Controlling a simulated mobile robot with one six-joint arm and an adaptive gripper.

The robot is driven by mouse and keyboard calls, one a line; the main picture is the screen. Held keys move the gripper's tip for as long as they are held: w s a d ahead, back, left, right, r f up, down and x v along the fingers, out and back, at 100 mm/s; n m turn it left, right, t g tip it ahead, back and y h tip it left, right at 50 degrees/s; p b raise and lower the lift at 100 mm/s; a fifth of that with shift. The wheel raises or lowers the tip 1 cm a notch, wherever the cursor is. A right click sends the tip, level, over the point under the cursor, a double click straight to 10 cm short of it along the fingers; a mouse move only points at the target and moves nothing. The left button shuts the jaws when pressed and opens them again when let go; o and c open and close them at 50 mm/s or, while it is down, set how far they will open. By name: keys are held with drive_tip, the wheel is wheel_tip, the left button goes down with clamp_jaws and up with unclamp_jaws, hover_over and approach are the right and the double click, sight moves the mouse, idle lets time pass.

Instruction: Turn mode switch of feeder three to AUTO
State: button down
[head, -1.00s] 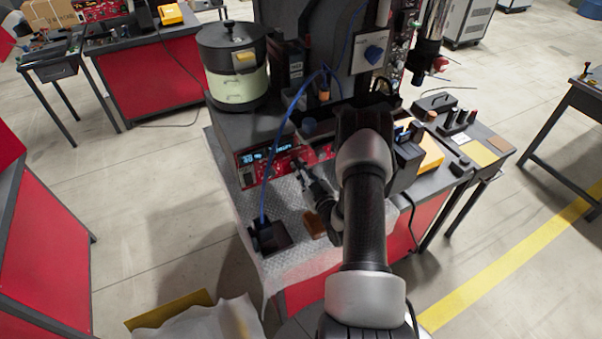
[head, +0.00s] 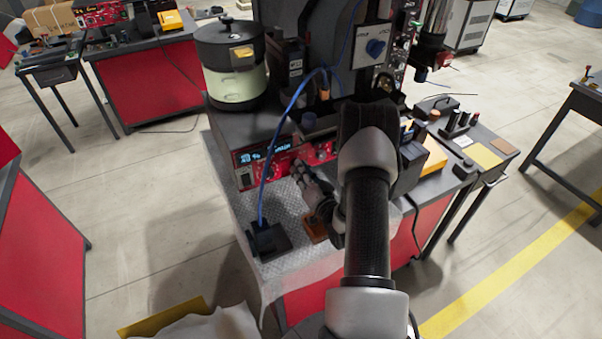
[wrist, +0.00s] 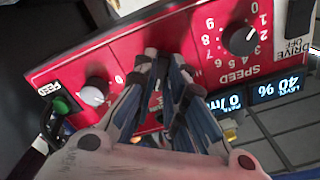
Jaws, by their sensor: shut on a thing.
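The feeder's red control panel (head: 245,165) is on the front of the grey base under the bowl. In the wrist view the red panel (wrist: 60,72) appears upside down and tilted. My gripper (wrist: 164,62) reaches the panel between the white knob (wrist: 95,92) and the SPEED dial (wrist: 240,40). Its fingers are closed on a small control there, apparently the mode switch, which the fingers hide. Its pointer and setting cannot be read. In the head view my gripper (head: 303,170) is at the panel's lower edge, right of the lit display (head: 278,147).
A blue cable (head: 266,180) runs down in front of the panel to a dark box (head: 268,240) on the mat. A brown block (head: 314,229) lies below my gripper. In the wrist view a green FEED button (wrist: 60,105) and DRIVE switch (wrist: 301,15) flank the controls.

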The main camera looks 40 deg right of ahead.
drive_tip(key=shift+m, duration=1)
drive_tip(key=c, duration=1.6)
unclamp_jaws()
drive_tip(key=shift+c, duration=0.2)
drive_tip(key=shift+s, duration=0.15)
drive_tip(key=v, duration=1.1)
drive_tip(key=shift+s, duration=0.4)
drive_tip(key=shift+f, duration=0.1)
